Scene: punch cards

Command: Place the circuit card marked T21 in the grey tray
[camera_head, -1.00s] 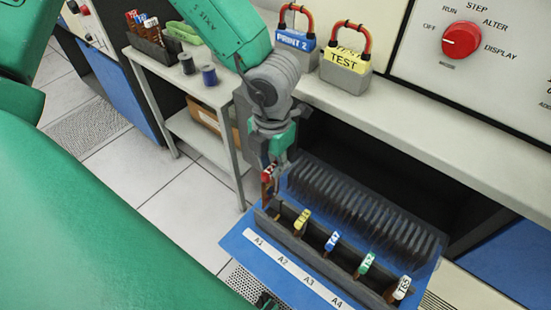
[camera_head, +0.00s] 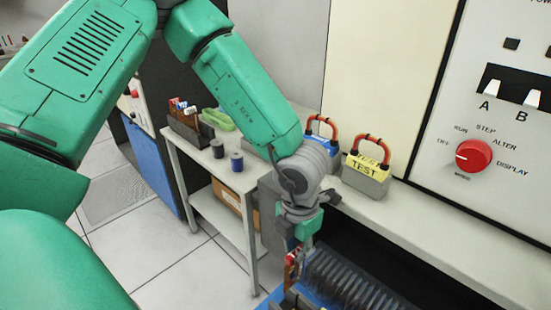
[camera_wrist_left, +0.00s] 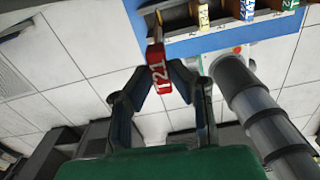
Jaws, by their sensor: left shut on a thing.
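My left gripper (camera_head: 292,256) is shut on the red-tagged T21 card, whose red tag (camera_head: 291,259) shows at the fingers beside the card rack. In the left wrist view the red tag (camera_wrist_left: 157,68) reads T21 between the fingertips, and its brown card body points up toward the rack. I cannot tell whether the card is clear of its slot. A dark grey tray (camera_head: 190,139) with several tagged cards stands on the side table at left. My right gripper is not in view.
Two spools (camera_head: 237,162) and a green item (camera_head: 217,121) lie by the tray. Padlock-shaped blocks, one marked TEST (camera_head: 366,180), stand on the ledge.

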